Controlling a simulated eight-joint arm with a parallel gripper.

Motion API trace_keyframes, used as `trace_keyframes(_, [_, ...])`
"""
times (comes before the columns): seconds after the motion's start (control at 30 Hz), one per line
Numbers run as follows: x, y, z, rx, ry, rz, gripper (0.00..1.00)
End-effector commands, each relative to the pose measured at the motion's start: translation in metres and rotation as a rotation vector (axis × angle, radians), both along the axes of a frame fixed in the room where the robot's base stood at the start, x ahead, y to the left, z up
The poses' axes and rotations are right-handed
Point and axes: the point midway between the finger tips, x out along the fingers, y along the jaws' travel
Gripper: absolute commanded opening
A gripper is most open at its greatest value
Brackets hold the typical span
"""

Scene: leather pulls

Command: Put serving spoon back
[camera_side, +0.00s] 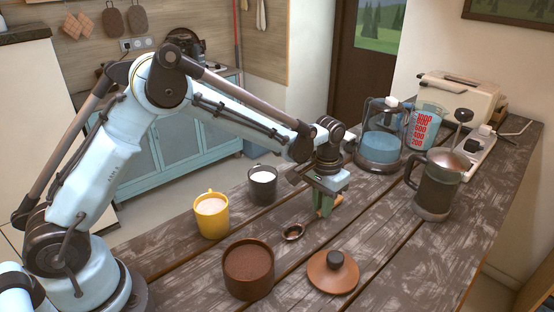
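The serving spoon has a small dark bowl (293,232) and a pale wooden handle that runs up and right to my gripper. My gripper (325,207) points down over the middle of the table, with its fingers at the handle. The fingers partly hide the handle, and I cannot tell whether they are closed on it or only around it. The spoon's bowl is at or just above the tabletop. A brown canister (249,272) filled with dark brown grounds stands open in front. Its likely lid, brown with a dark knob (333,274), lies to its right.
A yellow mug (211,215) and a dark cup with white contents (263,184) stand left of the gripper. A dark metal jug (437,187) stands right. A glass-and-metal appliance (380,145), measuring cup (426,127) and scale (474,150) are behind. The right front tabletop (410,265) is clear.

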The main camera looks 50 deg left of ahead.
Motion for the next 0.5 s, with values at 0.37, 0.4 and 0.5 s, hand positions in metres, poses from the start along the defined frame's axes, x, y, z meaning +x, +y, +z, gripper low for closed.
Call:
trace_keyframes(0.37, [0.0, 0.0, 0.0002, 0.0, 0.0, 0.0, 0.46])
trace_keyframes(0.4, [0.0, 0.0, 0.0002, 0.0, 0.0, 0.0, 0.46])
trace_keyframes(0.5, [0.0, 0.0, 0.0028, 0.0, 0.0, 0.0, 0.46])
